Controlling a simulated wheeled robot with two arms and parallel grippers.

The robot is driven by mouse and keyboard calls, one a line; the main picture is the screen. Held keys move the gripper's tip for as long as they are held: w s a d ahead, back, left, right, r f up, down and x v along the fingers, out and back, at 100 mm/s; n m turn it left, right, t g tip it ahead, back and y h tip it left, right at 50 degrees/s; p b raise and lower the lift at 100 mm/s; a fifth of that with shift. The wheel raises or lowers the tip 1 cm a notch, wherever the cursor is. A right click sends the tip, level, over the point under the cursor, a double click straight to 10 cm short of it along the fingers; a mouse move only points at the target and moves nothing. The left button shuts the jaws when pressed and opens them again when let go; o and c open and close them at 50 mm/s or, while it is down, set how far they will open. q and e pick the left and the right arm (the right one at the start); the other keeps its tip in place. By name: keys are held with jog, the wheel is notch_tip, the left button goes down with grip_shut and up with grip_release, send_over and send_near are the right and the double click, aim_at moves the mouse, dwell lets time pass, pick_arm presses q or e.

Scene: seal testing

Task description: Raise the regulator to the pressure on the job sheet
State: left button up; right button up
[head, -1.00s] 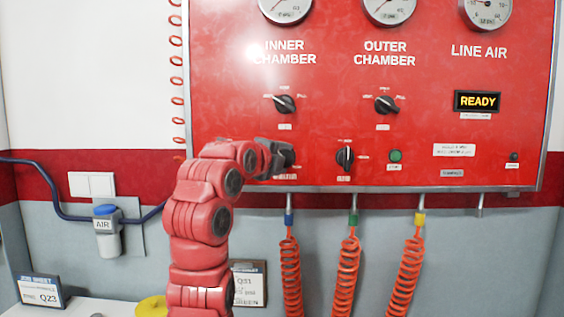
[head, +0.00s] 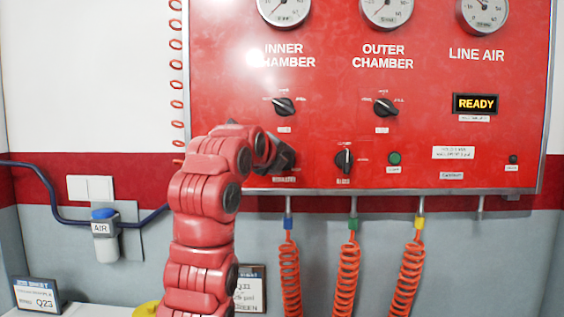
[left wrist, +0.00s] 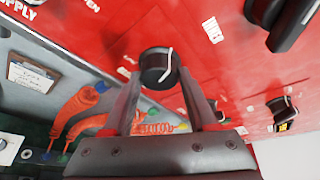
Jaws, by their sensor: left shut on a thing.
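My left gripper (head: 284,157) is at the lower left of the red panel, over the label that seems to read regulator, and hides most of the knob there in the head view. In the left wrist view the gripper (left wrist: 159,80) has its two fingers on either side of the round black regulator knob (left wrist: 155,66), which has a pale line on it, and is shut on it. A card headed job sheet (head: 37,295) stands at the lower left and shows Q23; its small print is blurred. My right gripper is not in view.
The red panel (head: 330,135) carries several gauges, cut off at the top, two selector knobs above, a black knob (head: 344,159), a green button (head: 394,158) and a READY display (head: 477,103). Coiled orange hoses (head: 347,275) hang below. A clipboard (head: 251,289) is partly behind my arm.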

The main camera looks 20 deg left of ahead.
pick_arm(q)
jog(key=o, duration=1.4)
jog(key=shift+c, duration=0.2)
jog(key=p+v, duration=0.3)
jog(key=v, duration=1.4)
jog(key=shift+s, duration=0.2)
